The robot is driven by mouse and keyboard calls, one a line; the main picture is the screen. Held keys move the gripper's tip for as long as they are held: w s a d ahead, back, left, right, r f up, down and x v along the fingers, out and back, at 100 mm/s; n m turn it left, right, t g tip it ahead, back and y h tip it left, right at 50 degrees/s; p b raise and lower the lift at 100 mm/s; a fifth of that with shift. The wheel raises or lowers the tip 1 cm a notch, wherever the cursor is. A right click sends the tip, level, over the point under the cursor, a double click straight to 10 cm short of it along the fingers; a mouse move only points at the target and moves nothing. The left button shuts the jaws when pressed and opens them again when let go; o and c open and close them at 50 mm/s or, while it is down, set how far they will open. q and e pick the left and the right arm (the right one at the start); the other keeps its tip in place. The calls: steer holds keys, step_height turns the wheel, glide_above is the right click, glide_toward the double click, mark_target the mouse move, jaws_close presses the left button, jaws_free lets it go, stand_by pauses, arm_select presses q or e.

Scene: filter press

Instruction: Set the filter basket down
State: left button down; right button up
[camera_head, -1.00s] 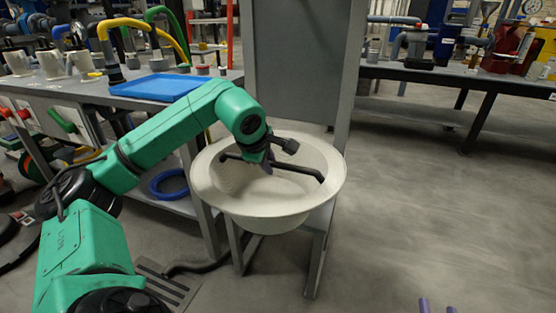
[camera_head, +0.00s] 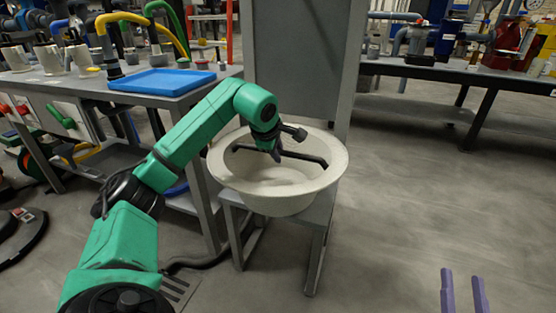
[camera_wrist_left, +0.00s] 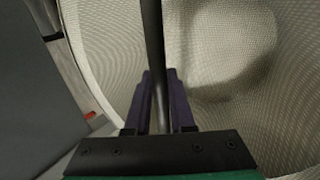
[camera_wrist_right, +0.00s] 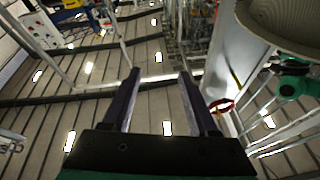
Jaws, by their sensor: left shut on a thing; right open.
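The filter basket (camera_head: 278,203) is a wide cream mesh bowl with a dark handle bar (camera_head: 305,158) across its mouth. My left gripper (camera_head: 274,153) is shut on this handle bar, inside the rim. The left wrist view shows the bar (camera_wrist_left: 152,40) between the two fingers, with the mesh wall (camera_wrist_left: 225,60) behind. The basket is roughly level over a grey stand (camera_head: 321,218). Its underside is hidden, so I cannot tell whether it touches the stand. My right gripper (camera_head: 463,275) is open and empty at the lower right, away from the basket.
A tall grey panel (camera_head: 300,60) stands just behind the basket. To the left is a workbench with a blue tray (camera_head: 162,81) and pipe fittings. A dark bench (camera_head: 450,75) is at the back right. The floor at right is clear.

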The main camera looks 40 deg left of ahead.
arm_select(q)
steer(key=shift+f+b, duration=0.55)
steer(key=shift+f, duration=0.2)
arm_select(e)
step_height(320, 180, up, 12)
steer(key=d+n+t+y, duration=0.1)
steer(key=t+y, duration=0.1)
steer(key=t, duration=0.2)
steer(key=shift+s+d+r, duration=0.15)
steer(key=shift+s+d, duration=0.15)
arm_select(q)
steer(key=c, duration=0.8)
jaws_free()
steer(key=shift+o, duration=0.2)
